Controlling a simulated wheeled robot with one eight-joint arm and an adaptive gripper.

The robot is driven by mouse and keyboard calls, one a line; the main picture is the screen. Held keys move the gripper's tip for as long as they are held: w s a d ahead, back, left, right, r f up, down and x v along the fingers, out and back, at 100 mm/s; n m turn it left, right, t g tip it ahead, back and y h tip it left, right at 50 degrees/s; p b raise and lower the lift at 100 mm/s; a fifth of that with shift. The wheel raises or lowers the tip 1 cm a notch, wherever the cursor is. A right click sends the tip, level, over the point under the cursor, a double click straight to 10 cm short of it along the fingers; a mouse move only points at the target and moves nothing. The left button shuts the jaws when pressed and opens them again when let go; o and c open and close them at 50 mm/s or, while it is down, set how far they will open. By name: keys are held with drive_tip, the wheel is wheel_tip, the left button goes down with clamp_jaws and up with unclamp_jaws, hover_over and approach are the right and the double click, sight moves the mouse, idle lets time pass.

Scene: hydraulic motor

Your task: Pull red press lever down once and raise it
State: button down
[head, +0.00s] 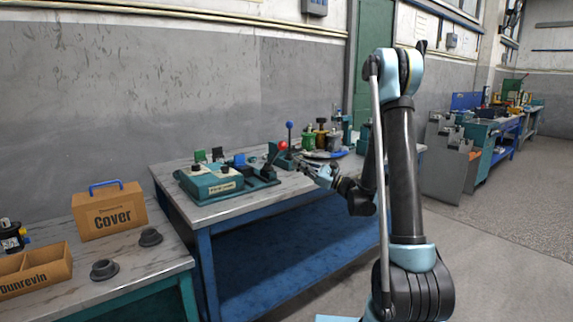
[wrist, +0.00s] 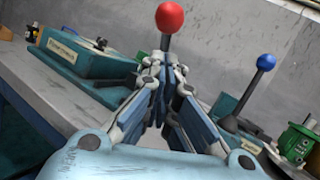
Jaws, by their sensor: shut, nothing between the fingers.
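The red-knobbed press lever (head: 282,146) stands on the teal press on the blue workbench in the head view. Its red ball (wrist: 170,17) and a short piece of thin shaft show in the wrist view, just beyond my fingertips. My gripper (head: 318,171) is right of the lever in the head view, pointing left towards it. In the wrist view my gripper (wrist: 163,62) has its fingertips together, directly below the red ball in the picture. The lower shaft is hidden behind the fingers. I cannot tell whether the fingertips touch the shaft.
A blue-knobbed lever (head: 290,126) stands close behind the red one; it is right of my gripper in the wrist view (wrist: 266,63). A teal fixture (head: 217,182) sits left. Green parts (head: 309,138) stand behind. A cardboard Cover box (head: 110,212) is on the nearer table.

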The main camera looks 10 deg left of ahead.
sight(277, 154)
drive_tip(key=s+d+f+m+t+h, duration=0.1)
drive_tip(key=s+d+m+t+h, duration=0.35)
drive_tip(key=s+h, duration=0.2)
drive_tip(key=shift+m, duration=0.45)
drive_tip(key=x, duration=0.9)
drive_tip(key=shift+w+f, duration=0.2)
drive_tip(key=shift+h, duration=0.25)
drive_tip(key=shift+w+a+r, duration=0.45)
drive_tip(key=shift+a+r, duration=0.25)
drive_tip(key=shift+a, duration=0.05)
drive_tip(key=shift+w+a+r, duration=0.45)
drive_tip(key=shift+a+r, duration=0.2)
drive_tip(key=shift+a, duration=0.1)
drive_tip(key=shift+d+r, duration=0.1)
drive_tip(key=shift+r, duration=0.05)
